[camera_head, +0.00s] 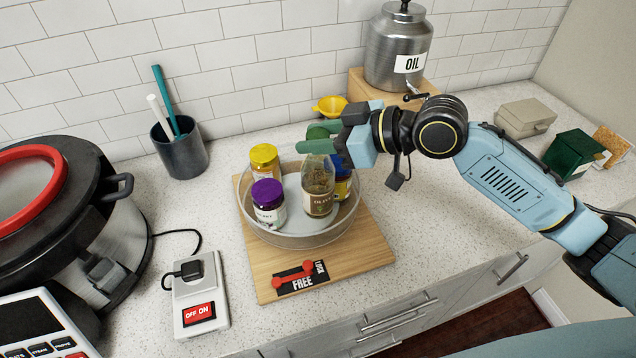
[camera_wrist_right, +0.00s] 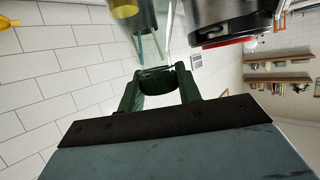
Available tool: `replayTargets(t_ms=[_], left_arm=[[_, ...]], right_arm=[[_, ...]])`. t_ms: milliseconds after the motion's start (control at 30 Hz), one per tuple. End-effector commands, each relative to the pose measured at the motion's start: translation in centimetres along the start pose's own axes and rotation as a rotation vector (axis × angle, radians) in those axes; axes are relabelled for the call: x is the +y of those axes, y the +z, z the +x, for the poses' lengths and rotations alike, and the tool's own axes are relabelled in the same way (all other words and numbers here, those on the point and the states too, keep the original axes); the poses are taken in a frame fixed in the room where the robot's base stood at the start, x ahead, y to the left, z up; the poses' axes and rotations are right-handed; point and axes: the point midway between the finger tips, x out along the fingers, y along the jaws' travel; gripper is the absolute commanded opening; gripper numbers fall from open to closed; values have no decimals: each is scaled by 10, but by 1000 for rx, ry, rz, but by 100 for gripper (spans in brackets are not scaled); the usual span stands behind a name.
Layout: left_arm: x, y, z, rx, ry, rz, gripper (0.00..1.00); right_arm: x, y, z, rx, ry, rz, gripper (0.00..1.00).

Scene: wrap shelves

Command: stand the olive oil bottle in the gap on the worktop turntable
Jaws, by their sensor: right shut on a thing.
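The olive oil bottle (camera_head: 319,192), of clear glass with a dark label, is upright among the jars, within the rim of the turntable (camera_head: 298,240). I cannot tell whether its base touches the turntable floor. My right gripper (camera_head: 318,144) is shut on the bottle's top; its green fingers also show in the wrist view (camera_wrist_right: 158,90), closed around a dark green part. A yellow-lidded jar (camera_head: 265,160) and a purple-lidded jar (camera_head: 268,205) stand left of the bottle. A blue-and-yellow jar (camera_head: 343,183) is behind it at right, partly hidden. My left gripper is not in view.
The turntable sits on a wooden board (camera_head: 372,240) with a red FREE/LOCK slider (camera_head: 299,275). A steel OIL canister (camera_head: 398,50) and yellow funnel (camera_head: 330,106) stand behind. A utensil cup (camera_head: 180,150), switch box (camera_head: 200,300) and large cooker (camera_head: 75,220) are left. Worktop right of the board is clear.

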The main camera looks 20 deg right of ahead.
Motion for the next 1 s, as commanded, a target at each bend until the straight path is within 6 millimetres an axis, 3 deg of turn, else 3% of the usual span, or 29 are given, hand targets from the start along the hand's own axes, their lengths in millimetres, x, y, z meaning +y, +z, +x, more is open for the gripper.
replayTargets(t_ms=[500,900,933,1000], left_arm=[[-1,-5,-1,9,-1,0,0],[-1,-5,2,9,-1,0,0],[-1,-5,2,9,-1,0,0],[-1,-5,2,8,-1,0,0]], right_arm=[[0,52,22,4,2,0,0],[1,58,24,6,3,-4,0],[0,59,24,1,2,-2,37],[0,59,24,1,2,-2,46]])
